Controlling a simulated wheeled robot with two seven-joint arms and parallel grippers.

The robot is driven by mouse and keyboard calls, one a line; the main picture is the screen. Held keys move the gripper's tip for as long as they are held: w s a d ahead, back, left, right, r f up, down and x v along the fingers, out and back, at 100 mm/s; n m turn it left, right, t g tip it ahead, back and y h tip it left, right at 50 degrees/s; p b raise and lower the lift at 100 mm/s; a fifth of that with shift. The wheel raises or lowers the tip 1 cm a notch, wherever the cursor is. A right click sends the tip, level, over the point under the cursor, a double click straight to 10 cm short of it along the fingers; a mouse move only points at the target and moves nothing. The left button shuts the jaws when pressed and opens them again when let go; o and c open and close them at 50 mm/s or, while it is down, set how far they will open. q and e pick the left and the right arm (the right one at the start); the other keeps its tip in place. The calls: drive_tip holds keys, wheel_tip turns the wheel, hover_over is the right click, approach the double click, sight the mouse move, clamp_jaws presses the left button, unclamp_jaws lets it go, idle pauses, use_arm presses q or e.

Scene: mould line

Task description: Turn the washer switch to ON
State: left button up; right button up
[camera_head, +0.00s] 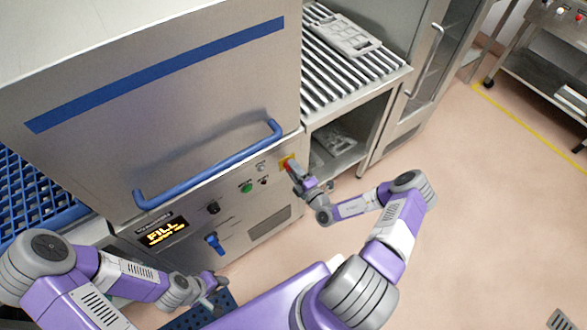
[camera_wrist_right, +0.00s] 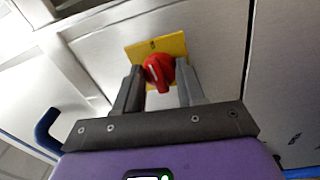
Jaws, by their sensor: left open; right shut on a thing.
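The washer (camera_head: 180,90) is a large steel box with a blue stripe and a blue bar handle. Its switch is a red rotary knob (camera_wrist_right: 158,70) on a yellow plate (camera_wrist_right: 172,45), at the right end of the front panel. My right gripper (camera_wrist_right: 160,82) is shut on the red knob, one finger on each side. A pale mark shows on the knob's face; I cannot read any ON or OFF label. In the head view my right gripper (camera_head: 291,170) partly covers the knob. My left gripper (camera_head: 215,283) is open and empty, low in front of the washer.
The panel holds a lit display reading FILL (camera_head: 163,232), a green button (camera_head: 246,188), a black knob (camera_head: 213,208) and a blue lever (camera_head: 214,243). A roller conveyor (camera_head: 350,65) stands to the right. The floor at right is clear.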

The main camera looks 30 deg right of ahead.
drive_tip(key=shift+m, duration=0.6)
drive_tip(key=o, duration=1)
drive_tip(key=shift+o, duration=0.2)
drive_tip(key=shift+s, duration=0.15)
drive_tip(key=s, duration=0.7)
drive_tip(key=shift+s+d+f+p, duration=0.15)
drive_tip(key=shift+d+f+p, duration=0.15)
drive_tip(key=shift+p, duration=0.15)
